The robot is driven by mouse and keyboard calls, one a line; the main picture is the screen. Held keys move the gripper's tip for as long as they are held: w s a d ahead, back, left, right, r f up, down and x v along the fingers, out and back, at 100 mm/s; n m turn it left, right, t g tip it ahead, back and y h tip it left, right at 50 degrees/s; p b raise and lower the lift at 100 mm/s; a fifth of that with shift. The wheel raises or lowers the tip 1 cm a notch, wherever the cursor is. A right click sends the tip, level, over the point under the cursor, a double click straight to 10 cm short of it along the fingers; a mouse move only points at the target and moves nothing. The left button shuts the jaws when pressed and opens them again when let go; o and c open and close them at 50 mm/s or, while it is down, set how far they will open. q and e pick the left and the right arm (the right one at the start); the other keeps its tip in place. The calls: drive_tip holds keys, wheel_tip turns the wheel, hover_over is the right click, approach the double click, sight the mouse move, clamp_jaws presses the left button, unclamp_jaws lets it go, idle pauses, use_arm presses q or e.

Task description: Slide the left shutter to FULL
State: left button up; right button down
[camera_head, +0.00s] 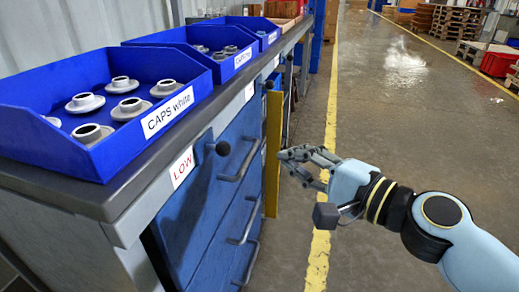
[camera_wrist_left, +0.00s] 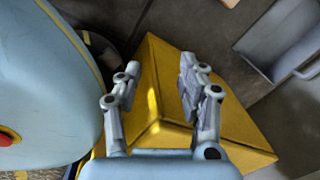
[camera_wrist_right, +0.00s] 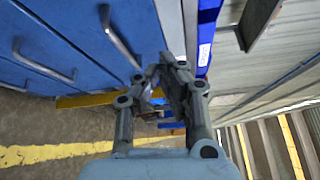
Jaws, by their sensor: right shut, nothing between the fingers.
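A dark round knob (camera_head: 223,148) sticks out from the bench front, just right of a white label with red LOW (camera_head: 181,168). I cannot tell for sure whether this knob belongs to the left shutter. My right gripper (camera_head: 283,155) is shut and empty, to the right of the knob and apart from it, in front of the yellow post. In the right wrist view its fingertips (camera_wrist_right: 163,68) meet near the blue drawer fronts. My left gripper (camera_wrist_left: 158,78) is open and empty; it is outside the head view.
Blue bins of caps, the nearest marked CAPS white (camera_head: 168,112), stand on the bench. Drawer handles (camera_head: 240,160) jut from the blue front. A yellow post (camera_head: 272,150) stands beside it.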

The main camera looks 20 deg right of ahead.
sight(217, 148)
drive_tip(key=r+x, duration=0.1)
drive_tip(key=x, duration=0.9)
drive_tip(key=s+a, duration=0.2)
drive_tip(key=s, duration=0.1)
drive_tip(key=shift+a+f, duration=0.1)
drive_tip(key=shift+a, duration=0.2)
